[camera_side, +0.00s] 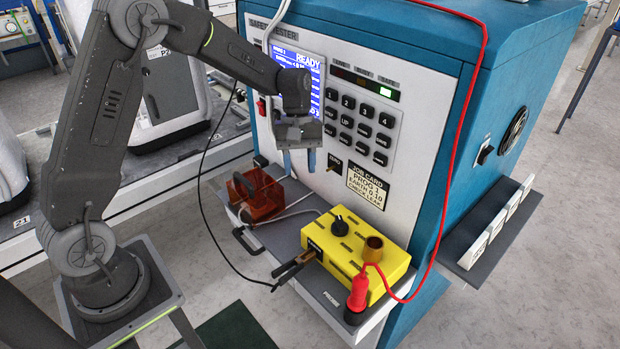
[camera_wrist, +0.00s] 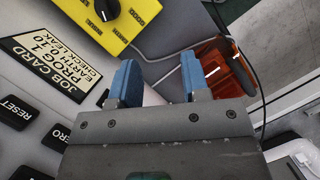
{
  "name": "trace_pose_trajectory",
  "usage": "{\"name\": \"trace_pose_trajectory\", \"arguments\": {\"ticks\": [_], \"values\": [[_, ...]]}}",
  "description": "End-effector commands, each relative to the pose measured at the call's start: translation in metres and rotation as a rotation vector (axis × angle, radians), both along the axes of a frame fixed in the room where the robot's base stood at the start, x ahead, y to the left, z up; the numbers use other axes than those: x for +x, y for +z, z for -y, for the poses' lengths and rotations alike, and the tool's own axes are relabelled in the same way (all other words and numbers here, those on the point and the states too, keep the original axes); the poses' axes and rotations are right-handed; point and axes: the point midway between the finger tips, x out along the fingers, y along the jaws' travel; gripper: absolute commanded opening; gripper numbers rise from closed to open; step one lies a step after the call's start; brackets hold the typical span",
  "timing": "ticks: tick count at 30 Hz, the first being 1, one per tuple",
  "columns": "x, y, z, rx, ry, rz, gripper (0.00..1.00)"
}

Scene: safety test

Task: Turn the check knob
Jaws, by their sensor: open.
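The check knob (camera_side: 339,226) is a black round knob on top of a yellow box (camera_side: 346,255), which sits on the grey shelf at the front of the tester. In the wrist view the knob (camera_wrist: 106,9) is cut by the top edge, with the labelled yellow box (camera_wrist: 118,30) around it. My gripper (camera_side: 298,161) hangs in front of the tester panel, above and to the left of the knob. Its blue fingers (camera_wrist: 160,82) are apart with nothing between them, and they do not touch the knob.
An orange-red transparent box (camera_side: 256,194) stands on the shelf's left. A black clamp (camera_side: 296,268) grips the yellow box's near-left edge. A red probe (camera_side: 358,292) with a red cable stands at the right front. The job card (camera_side: 367,187) and keypad (camera_side: 356,128) are on the panel.

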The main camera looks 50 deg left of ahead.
Motion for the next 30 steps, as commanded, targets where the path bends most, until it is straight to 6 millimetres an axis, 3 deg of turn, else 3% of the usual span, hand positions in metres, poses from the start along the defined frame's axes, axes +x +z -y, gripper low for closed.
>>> {"name": "trace_pose_trajectory", "arguments": {"ticks": [6,11,17,30], "values": [[0.021,0.017,0.072,0.208,-0.001,0.115,0.43],[0.028,0.026,0.105,0.279,0.024,0.195,0.43],[0.028,0.011,0.108,0.29,0.034,0.202,0.43],[0.028,-0.076,0.108,0.288,0.034,0.2,0.43]]}}
